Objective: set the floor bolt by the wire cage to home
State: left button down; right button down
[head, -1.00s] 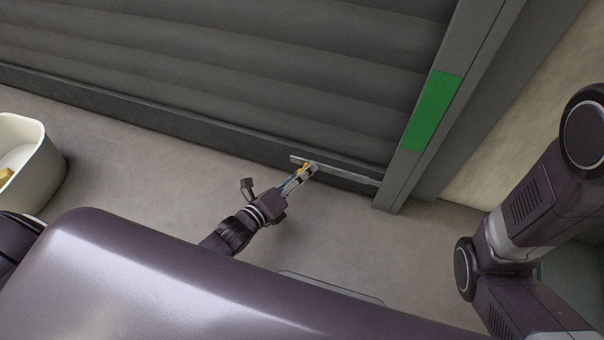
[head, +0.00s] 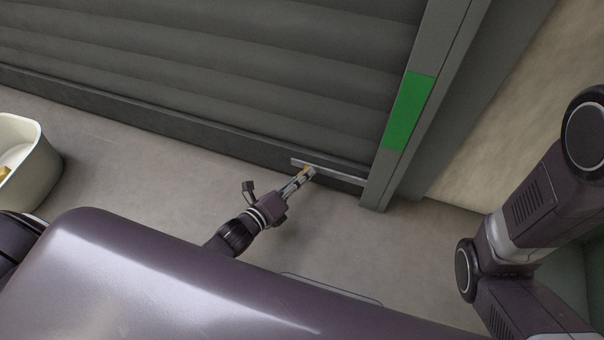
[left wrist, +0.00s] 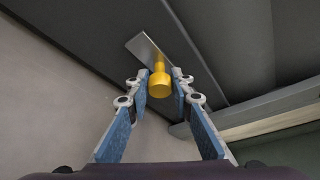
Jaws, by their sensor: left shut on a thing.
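The floor bolt (head: 340,175) is a flat metal bar low on the grey slatted door, its right end meeting the door post. Its yellow knob (left wrist: 158,82) shows clearly in the left wrist view, between the fingers. My left gripper (head: 308,172) is shut on this knob near the bar's left end. In the left wrist view the blue-padded fingers (left wrist: 160,88) stand on either side of the knob. My right gripper is out of view. No wire cage shows.
The door post (head: 425,70) carries a green patch (head: 409,110). A cream bin (head: 40,165) with something yellowish inside stands on the floor at the far left. My right arm fills the right edge. Floor between bin and left gripper is clear.

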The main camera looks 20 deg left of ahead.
pick_arm(q)
jog(key=shift+d+r, duration=0.1)
jog(key=shift+d, duration=0.15)
jog(key=shift+a, duration=0.1)
jog(key=c, duration=1.7)
grip_release()
jog(key=v, duration=1.2)
jog(key=shift+s, duration=0.1)
